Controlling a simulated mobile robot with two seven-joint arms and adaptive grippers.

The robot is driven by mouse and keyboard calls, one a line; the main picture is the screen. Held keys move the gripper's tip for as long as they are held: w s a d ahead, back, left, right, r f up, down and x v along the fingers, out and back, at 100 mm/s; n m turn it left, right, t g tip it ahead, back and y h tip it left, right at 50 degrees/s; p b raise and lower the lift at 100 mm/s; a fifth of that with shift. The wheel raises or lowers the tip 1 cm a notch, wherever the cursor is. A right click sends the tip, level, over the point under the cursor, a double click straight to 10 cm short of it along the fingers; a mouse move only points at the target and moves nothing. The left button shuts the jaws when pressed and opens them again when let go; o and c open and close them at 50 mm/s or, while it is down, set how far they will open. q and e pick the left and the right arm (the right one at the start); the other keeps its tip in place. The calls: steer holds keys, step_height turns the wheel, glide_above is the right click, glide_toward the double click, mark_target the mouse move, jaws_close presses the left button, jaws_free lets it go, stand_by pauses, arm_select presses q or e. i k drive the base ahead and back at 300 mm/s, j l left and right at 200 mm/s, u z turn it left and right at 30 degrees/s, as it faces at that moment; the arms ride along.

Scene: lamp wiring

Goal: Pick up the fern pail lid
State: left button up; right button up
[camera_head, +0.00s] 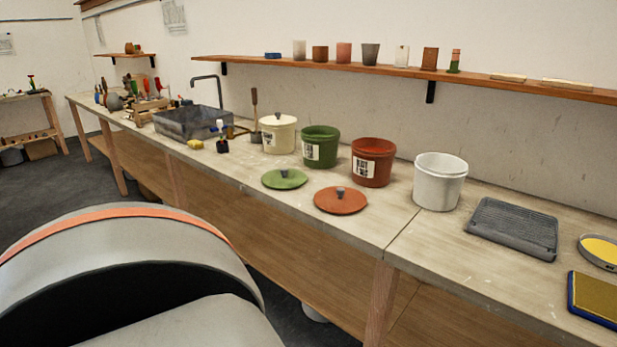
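The fern pail lid (286,181) is a flat round green disc with a small dark knob on top. It lies on the workbench (365,228) near the front edge. The matching green pail (311,152) stands uncovered behind it, with a white label on its side. Neither of my grippers is in view. A large grey rounded part with an orange band, probably my own arm, fills the lower left and is apart from the lid in the picture.
A terracotta lid (335,203) lies right of the green lid. A red-brown pail (371,171), a white pail (438,188) and a lidded cream pail (278,138) stand behind. A grey ribbed tray (512,228) lies to the right. A grey basin (186,123) sits left.

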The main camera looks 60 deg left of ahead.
mark_target(284, 179)
steer(key=u, duration=2)
